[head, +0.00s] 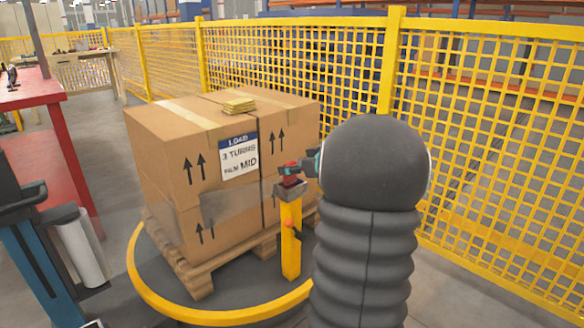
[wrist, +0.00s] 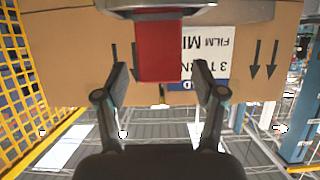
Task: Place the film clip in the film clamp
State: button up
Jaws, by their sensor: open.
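The red film clip (head: 291,181) stands at the top of the yellow post, at the grey film clamp (head: 290,191). In the wrist view the red clip (wrist: 158,50) juts from the grey clamp (wrist: 200,11); how deep it sits in it is hidden. My gripper (wrist: 161,70) is open, with one finger on each side of the clip and a gap on both sides. In the head view my gripper (head: 303,168) is beside the clip, partly hidden by my dark arm.
A yellow mesh fence (head: 480,130) runs behind and right. A red table (head: 30,90) is at left.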

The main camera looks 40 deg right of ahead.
jog(key=a+p+v, duration=0.1)
jog(key=p+v, duration=0.1)
jog(key=v, duration=0.9)
jog(key=w+a+r+m+h, duration=0.2)
jog(key=w+a+r+h, duration=0.1)
jog(key=a+r+h, duration=0.55)
jog(key=s+a+f+g+y, duration=0.2)
jog(key=s+a+f, duration=0.2)
jog(key=s+a, duration=0.3)
jog(key=s+a+f+g+y, duration=0.3)
jog(key=s+a+f, duration=0.2)
jog(key=a, duration=0.6)
jog(key=s+a+f+n+g+y, duration=0.1)
jog(key=s+a+f, duration=0.4)
jog(key=s+a, duration=0.5)
jog(key=shift+g+y, duration=0.65)
jog(key=shift+g, duration=0.25)
jog(key=shift+d+f, duration=0.1)
jog(key=shift+f, duration=0.05)
